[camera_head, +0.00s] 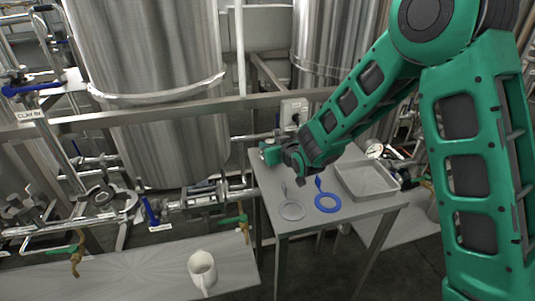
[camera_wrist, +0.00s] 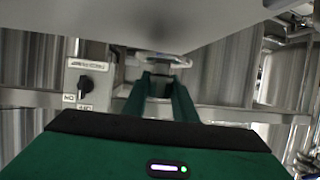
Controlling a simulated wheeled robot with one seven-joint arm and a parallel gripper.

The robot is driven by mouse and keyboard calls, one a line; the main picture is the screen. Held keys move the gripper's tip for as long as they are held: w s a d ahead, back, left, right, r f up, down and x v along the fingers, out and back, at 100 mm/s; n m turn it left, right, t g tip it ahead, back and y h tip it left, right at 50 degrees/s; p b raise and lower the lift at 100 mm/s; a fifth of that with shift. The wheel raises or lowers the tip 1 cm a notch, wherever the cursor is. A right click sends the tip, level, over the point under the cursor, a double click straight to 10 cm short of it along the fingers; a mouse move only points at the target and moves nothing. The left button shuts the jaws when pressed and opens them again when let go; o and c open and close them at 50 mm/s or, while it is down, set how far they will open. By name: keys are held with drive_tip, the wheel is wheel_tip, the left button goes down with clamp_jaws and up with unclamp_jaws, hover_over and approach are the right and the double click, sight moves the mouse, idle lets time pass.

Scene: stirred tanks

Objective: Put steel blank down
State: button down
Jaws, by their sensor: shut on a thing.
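My gripper (camera_wrist: 162,82) shows in the wrist view with its two green fingers shut on a small grey metal piece, which I take to be the steel blank (camera_wrist: 163,59). Only a narrow part of it shows beyond the fingertips. In the head view my green hand is low over the back left of the small steel table (camera_head: 313,222), and the held blank cannot be made out there. The tabletop fills the top of the wrist view, close to the fingers. I cannot tell whether the blank touches it.
On the table lie a pale handled disc or ring (camera_head: 292,210), a blue handled ring (camera_head: 328,203) and a shallow steel tray (camera_head: 368,180). A switch box (camera_head: 294,111) stands behind the table. Tanks and pipes crowd the back.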

drive_tip(key=shift+f, duration=1.45)
drive_tip(key=c, duration=1.4)
unclamp_jaws()
drive_tip(key=shift+f, duration=0.1)
drive_tip(key=shift+c, duration=0.2)
drive_tip(key=shift+s, duration=0.1)
drive_tip(key=v, duration=1.2)
